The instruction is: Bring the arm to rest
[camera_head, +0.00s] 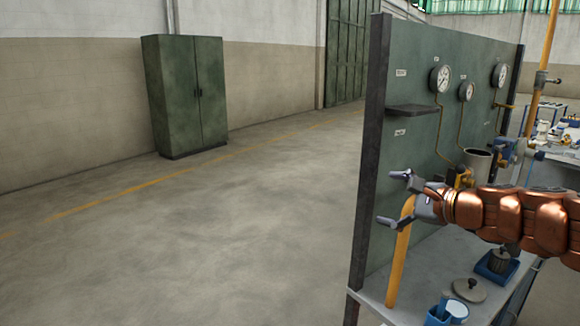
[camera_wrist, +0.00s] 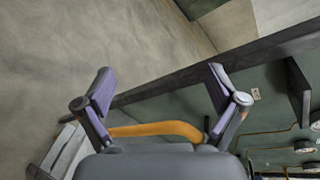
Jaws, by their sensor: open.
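My copper-coloured arm (camera_head: 515,215) reaches in from the right edge in the head view, stretched across the front of the green gauge panel (camera_head: 420,85). My gripper (camera_head: 395,199) is open, its fingers spread and pointing left near the panel's dark left post (camera_head: 371,130). In the wrist view, my gripper (camera_wrist: 160,82) shows two spread fingers with nothing gripped between the tips. A yellow-orange hose or bar (camera_head: 400,260) runs down beside the gripper to the bench. In the wrist view the yellow-orange piece (camera_wrist: 160,129) crosses close to the palm; I cannot tell whether it touches.
The bench (camera_head: 440,265) below holds a round lid (camera_head: 469,290), blue cups (camera_head: 452,309) and a blue tray (camera_head: 497,266). Gauges (camera_head: 440,78) and a small shelf (camera_head: 411,110) are on the panel. A green cabinet (camera_head: 186,95) stands far left. The floor between is clear.

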